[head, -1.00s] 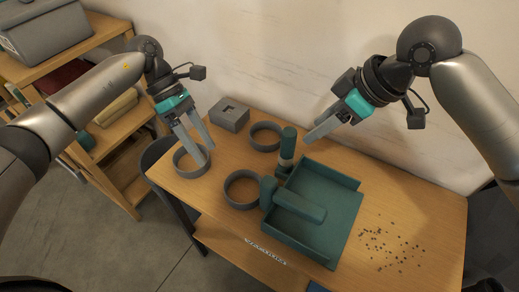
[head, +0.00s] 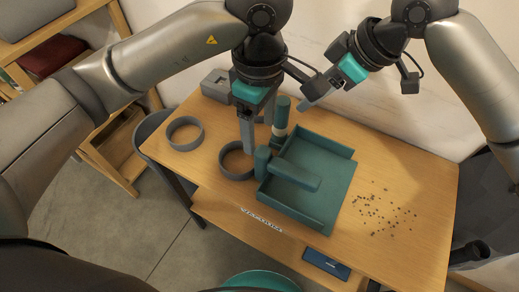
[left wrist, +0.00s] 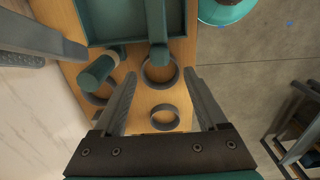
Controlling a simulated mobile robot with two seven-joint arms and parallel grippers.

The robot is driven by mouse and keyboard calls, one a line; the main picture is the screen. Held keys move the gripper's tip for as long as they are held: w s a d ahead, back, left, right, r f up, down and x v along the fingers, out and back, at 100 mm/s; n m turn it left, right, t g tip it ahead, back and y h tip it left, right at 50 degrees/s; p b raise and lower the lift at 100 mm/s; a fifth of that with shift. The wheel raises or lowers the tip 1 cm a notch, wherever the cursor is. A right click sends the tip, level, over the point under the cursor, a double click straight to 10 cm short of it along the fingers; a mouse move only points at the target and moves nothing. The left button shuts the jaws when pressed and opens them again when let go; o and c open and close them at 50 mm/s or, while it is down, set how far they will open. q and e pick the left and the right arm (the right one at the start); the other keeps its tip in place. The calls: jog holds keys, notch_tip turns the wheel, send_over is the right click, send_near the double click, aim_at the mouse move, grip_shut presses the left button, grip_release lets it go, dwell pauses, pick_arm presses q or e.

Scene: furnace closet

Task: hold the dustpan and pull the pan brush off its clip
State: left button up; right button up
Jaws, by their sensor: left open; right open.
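The green dustpan (head: 340,185) lies on the table, its upright round handle (head: 282,106) with a pale band at its back left corner. A green bar with a rounded end, apparently the pan brush (head: 300,176), lies across the pan's left wall; its clip cannot be made out. My left gripper (head: 249,150) is open above the table, left of the handle and brush end. In the left wrist view the brush end (left wrist: 158,55) shows just beyond the open fingers. My right gripper (head: 303,106) is open, close to the right of the handle top, apparently not touching it.
Grey rings (head: 185,133) (head: 236,160) stand on the table near my left gripper. A grey box (head: 216,86) is at the back. Crumbs (head: 385,212) lie right of the pan. A blue flat object (head: 326,264) and teal bucket (head: 260,282) are in front, lower.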

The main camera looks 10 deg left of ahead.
aim_at(260, 167)
pick_arm(q)
notch_tip(260, 167, down, 14)
jog(key=shift+r, duration=0.1)
dwell(0.4)
jog(key=shift+c, duration=0.3)
grip_shut()
dwell(0.4)
jog(key=c, duration=0.6)
grip_release()
jog(key=shift+c, duration=0.2)
grip_shut()
